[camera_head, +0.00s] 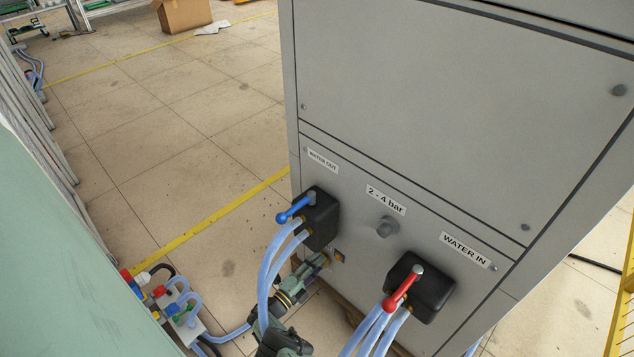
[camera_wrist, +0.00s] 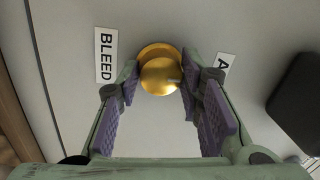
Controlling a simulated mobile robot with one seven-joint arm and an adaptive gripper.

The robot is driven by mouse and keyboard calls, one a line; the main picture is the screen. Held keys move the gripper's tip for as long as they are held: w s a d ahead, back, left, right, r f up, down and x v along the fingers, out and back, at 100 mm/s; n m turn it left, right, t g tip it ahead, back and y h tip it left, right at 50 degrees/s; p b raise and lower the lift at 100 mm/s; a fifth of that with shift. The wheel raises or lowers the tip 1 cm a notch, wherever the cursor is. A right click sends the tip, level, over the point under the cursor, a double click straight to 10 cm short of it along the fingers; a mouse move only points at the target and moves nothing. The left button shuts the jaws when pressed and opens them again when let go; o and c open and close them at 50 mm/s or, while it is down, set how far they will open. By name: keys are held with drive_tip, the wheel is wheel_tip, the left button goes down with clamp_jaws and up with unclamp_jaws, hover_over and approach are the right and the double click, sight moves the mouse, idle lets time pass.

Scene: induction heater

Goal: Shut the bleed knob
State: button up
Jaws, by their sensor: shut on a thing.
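The bleed knob is a round brass knob (camera_wrist: 161,76) on the grey panel, beside a white label reading BLEED (camera_wrist: 106,55) in the wrist view. My gripper (camera_wrist: 160,82) is shut on it, with a purple-padded finger on each side of the knob. In the head view my gripper (camera_head: 318,262) reaches the lower left part of the grey cabinet (camera_head: 420,110). The knob itself is hidden there behind my gripper and the blue hoses.
Blue hoses (camera_head: 267,270) hang from a black block with a blue lever (camera_head: 294,209) close to my arm. A red lever (camera_head: 403,288) sits on another block to the right. A hose manifold (camera_head: 172,307) lies at lower left. Open floor (camera_head: 190,150) spreads left of the cabinet.

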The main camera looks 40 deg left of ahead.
drive_tip(key=shift+w, duration=0.1)
drive_tip(key=o, duration=1.2)
drive_tip(key=shift+c, duration=0.2)
